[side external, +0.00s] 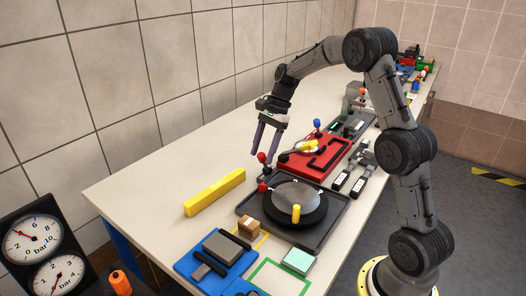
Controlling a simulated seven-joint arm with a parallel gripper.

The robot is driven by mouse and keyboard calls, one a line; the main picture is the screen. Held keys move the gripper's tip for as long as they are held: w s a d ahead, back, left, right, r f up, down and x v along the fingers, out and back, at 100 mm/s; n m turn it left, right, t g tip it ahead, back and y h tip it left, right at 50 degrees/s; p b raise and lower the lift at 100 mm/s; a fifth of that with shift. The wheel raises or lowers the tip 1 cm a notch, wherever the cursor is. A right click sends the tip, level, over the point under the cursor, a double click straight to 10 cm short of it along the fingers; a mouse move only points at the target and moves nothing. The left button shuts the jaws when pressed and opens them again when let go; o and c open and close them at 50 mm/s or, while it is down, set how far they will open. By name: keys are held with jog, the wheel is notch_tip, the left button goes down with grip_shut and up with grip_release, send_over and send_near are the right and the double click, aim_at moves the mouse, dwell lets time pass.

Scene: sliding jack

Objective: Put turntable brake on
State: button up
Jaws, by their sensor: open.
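The turntable (309,195) is a grey disc with a dark rim, set on a dark tray-like base (325,238). A yellow peg (296,213) stands up at its near side. A red knob (263,187) sits at the left of the disc. A second red ball knob (262,157) tops a short lever just behind the base's left corner. I cannot tell for sure which knob is the brake. My gripper (266,152) points down with its two fingers apart, just above the red ball; whether the ball lies between the fingertips is unclear.
A yellow bar (215,192) lies left of the turntable. A red fixture (318,160) with a black track and a blue knob (317,123) stands behind it. Blue pads (240,249), a small brown block (249,226) and a mint block (298,261) are in front.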

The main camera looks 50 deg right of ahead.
jog(key=shift+f, duration=0.1)
grip_shut()
dwell(0.3)
dwell(1.1)
